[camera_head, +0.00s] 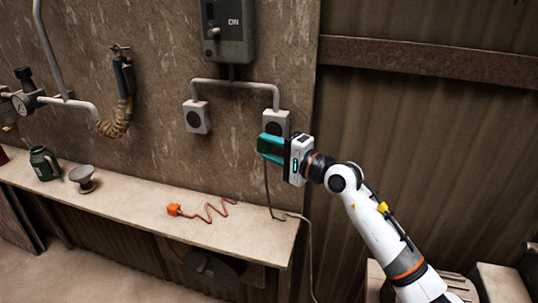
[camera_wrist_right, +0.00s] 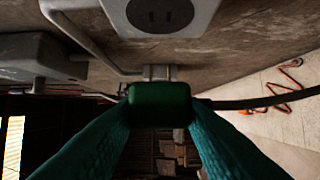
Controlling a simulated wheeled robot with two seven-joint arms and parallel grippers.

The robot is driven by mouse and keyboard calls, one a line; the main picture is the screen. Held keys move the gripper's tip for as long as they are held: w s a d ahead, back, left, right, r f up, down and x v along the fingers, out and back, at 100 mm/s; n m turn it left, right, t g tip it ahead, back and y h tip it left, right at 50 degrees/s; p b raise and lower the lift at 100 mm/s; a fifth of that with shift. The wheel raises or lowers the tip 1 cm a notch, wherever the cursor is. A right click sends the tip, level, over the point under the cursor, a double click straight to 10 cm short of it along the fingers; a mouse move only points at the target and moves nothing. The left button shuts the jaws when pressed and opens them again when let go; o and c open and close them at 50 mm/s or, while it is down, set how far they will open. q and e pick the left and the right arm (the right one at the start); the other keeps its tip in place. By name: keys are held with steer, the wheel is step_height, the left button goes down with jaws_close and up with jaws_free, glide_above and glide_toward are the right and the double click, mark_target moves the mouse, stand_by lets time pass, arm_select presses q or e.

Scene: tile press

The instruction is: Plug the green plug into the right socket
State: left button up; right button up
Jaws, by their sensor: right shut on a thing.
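The green plug (camera_wrist_right: 160,104) is held between the teal fingers of my right gripper (camera_head: 268,146), which is shut on it. In the wrist view its metal prongs (camera_wrist_right: 158,72) are bare and point toward the wall, apart from the socket face. In the head view the fingers hide most of the plug, and its dark cable (camera_head: 267,188) hangs down to the shelf. The right socket (camera_head: 275,122) is just above the fingers in the head view, its lower part covered. A socket with dark slots (camera_wrist_right: 160,12) shows at the wrist view's top. My left gripper is out of view.
The left socket (camera_head: 197,116) is empty. A switch box (camera_head: 228,32) with conduit hangs above.

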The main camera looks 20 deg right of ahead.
steer(key=shift+w+d+b, duration=0.55)
steer(key=shift+w+d, duration=0.1)
steer(key=shift+w, duration=0.3)
steer(key=shift+w+d+b, duration=0.55)
steer(key=shift+w+d, duration=0.1)
steer(key=shift+w, duration=0.25)
steer(key=shift+w+d+b, duration=0.1)
steer(key=shift+d+b, duration=0.05)
steer(key=shift+b, duration=0.35)
steer(key=shift+b, duration=0.6)
steer(key=shift+w+d+b, duration=0.25)
steer(key=shift+w+b, duration=0.1)
steer(key=shift+b, duration=0.2)
steer(key=shift+s+a, duration=0.25)
steer(key=shift+s, duration=0.1)
stand_by(1.0)
